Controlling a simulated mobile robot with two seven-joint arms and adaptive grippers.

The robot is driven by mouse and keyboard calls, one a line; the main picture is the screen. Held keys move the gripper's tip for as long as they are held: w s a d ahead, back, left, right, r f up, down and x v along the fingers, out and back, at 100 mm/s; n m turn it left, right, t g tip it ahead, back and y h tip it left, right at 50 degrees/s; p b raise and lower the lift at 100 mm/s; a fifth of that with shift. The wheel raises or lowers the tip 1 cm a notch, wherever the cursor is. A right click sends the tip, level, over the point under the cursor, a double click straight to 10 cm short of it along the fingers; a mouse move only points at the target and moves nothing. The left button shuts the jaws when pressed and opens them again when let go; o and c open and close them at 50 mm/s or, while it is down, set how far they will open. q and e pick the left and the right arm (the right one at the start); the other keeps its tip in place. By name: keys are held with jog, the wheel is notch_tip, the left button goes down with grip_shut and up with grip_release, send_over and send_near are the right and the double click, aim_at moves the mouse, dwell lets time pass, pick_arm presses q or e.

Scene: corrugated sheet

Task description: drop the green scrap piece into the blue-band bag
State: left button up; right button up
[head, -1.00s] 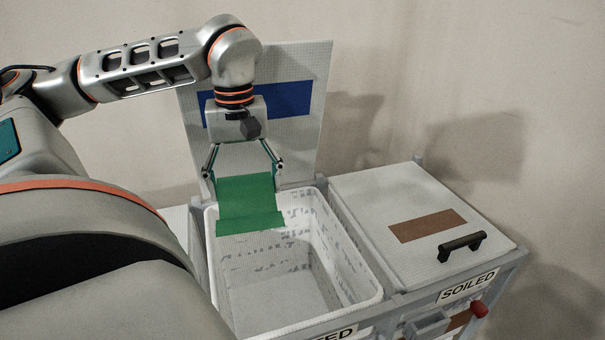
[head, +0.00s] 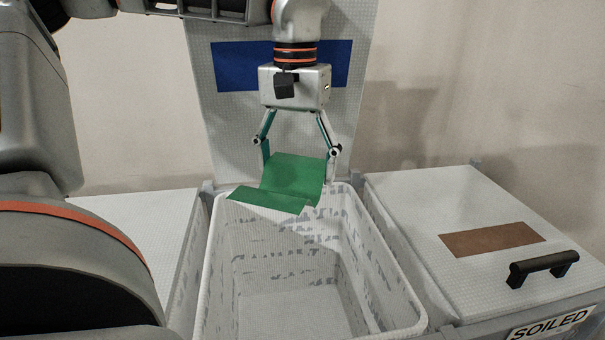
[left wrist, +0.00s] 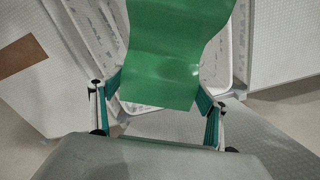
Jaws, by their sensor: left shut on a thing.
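The green scrap piece (head: 292,178) is a bent sheet held by my left gripper (head: 296,158), which is shut on it. It hangs over the back part of the open bin below the raised lid with the blue band (head: 230,66). The bag (head: 400,300) is a white, basket-like liner in this bin, and its visible inside looks empty. In the left wrist view the green piece (left wrist: 180,50) lies between the two fingers and covers much of the bag opening. My right gripper is not in view.
A closed white lid (head: 440,190) with a brown band (head: 492,240) and black handle (head: 543,268) is at the right, above a SOILED label (head: 550,325). Another flat white lid (head: 130,235) is at the left. The raised lid stands close behind my left gripper.

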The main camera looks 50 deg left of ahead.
aim_at(298, 189)
pick_arm(q)
jog(key=shift+f, duration=0.55)
notch_tip(298, 189, down, 4)
jog(key=shift+w+r+b, duration=0.1)
jog(key=shift+b, duration=0.95)
jog(key=shift+f, duration=0.65)
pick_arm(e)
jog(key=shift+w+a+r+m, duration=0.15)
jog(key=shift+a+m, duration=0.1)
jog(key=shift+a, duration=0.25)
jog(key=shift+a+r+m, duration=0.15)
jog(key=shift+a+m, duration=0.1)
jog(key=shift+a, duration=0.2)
pick_arm(q)
jog(key=o, duration=1.2)
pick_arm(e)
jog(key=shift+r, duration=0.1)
pick_arm(q)
jog(key=shift+r, duration=0.1)
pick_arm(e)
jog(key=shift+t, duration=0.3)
pick_arm(q)
notch_tip(298, 189, up, 12)
jog(key=shift+f, duration=0.1)
